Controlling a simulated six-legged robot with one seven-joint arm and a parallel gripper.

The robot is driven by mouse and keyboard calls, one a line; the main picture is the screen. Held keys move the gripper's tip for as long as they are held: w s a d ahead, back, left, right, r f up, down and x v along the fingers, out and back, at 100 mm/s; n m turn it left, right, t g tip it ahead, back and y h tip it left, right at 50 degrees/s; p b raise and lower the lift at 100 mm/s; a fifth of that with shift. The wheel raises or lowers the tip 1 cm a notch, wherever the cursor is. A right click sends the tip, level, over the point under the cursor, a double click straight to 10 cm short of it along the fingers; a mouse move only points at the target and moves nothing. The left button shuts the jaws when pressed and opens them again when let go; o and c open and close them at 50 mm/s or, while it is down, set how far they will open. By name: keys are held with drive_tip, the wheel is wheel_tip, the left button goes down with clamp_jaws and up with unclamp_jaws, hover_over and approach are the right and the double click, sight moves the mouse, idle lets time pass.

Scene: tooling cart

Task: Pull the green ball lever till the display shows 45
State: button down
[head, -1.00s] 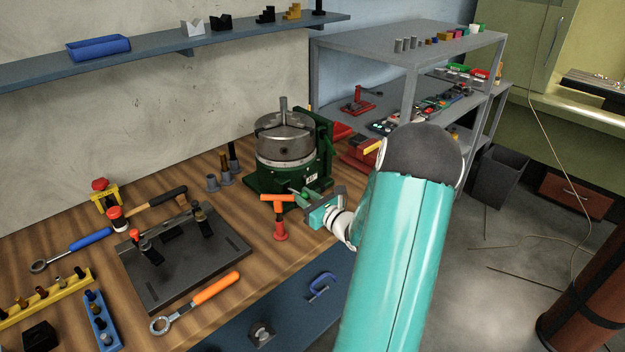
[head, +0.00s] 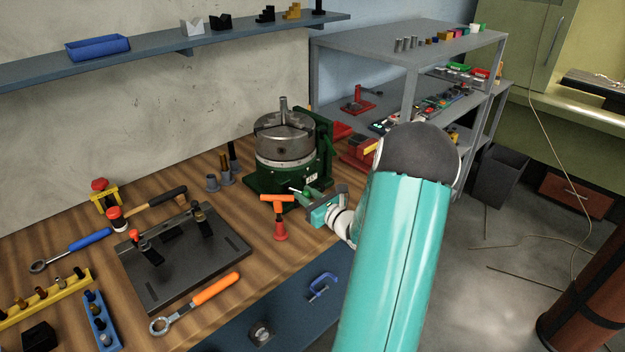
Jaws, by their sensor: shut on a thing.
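The green rotary table device (head: 262,183) with a grey round chuck (head: 285,138) on top stands on the wooden bench. A small white display (head: 312,177) is on its lower front; its digits are too small to read. The green ball lever (head: 306,192) sticks out at the front of the base. My gripper (head: 312,199) is at the lever's ball and shut on it; its fingers partly hide the ball. My teal arm reaches in from the lower right.
An orange-red T-handled tool (head: 280,220) stands just left of my gripper. A dark fixture plate (head: 180,262), an orange-handled wrench (head: 200,298) and a hammer (head: 155,200) lie to the left. A grey shelf unit (head: 410,60) stands behind at right.

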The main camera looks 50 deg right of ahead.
drive_tip(key=shift+a, duration=1.4)
drive_tip(key=shift+w, duration=0.1)
drive_tip(key=shift+w+a, duration=0.25)
drive_tip(key=shift+a, duration=0.5)
drive_tip(key=c, duration=1.1)
unclamp_jaws()
drive_tip(key=shift+o, duration=0.2)
drive_tip(key=shift+s+d, duration=0.1)
drive_tip(key=shift+d, duration=0.05)
